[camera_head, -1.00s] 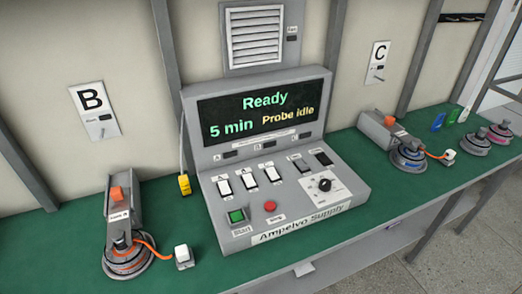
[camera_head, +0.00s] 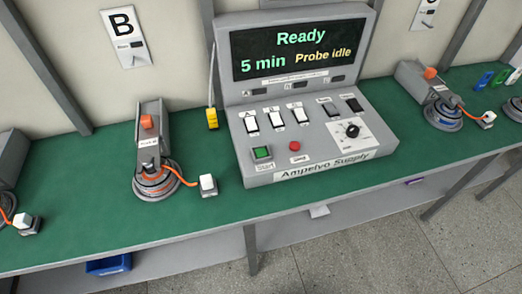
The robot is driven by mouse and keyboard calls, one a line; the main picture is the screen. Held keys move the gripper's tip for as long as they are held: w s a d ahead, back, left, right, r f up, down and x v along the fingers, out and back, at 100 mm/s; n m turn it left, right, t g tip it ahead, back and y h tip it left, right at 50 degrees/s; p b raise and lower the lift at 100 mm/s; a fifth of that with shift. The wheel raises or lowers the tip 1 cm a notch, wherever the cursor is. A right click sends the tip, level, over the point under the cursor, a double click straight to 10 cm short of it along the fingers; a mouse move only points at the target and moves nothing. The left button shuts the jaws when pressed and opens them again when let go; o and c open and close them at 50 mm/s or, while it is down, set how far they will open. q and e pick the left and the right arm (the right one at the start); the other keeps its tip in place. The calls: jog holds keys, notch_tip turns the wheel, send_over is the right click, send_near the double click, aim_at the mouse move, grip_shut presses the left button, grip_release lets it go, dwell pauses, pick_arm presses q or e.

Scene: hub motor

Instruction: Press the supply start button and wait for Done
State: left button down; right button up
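The grey Ampelvo Supply console (camera_head: 318,130) stands on the green bench. Its screen (camera_head: 300,50) reads "Ready", "5 min" and "Probe idle". White switches A, B and C (camera_head: 272,118), dark switches (camera_head: 340,106) and a black dial (camera_head: 351,129) are also on the panel. Neither of my grippers is in view.
A clamp fixture with a hub motor (camera_head: 155,180) and a white-capped plug (camera_head: 208,184) sit left of the console. Another fixture (camera_head: 432,90) stands to the right. A yellow probe (camera_head: 212,118) hangs by the console's left side. The bench (camera_head: 90,200) is clear before the console.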

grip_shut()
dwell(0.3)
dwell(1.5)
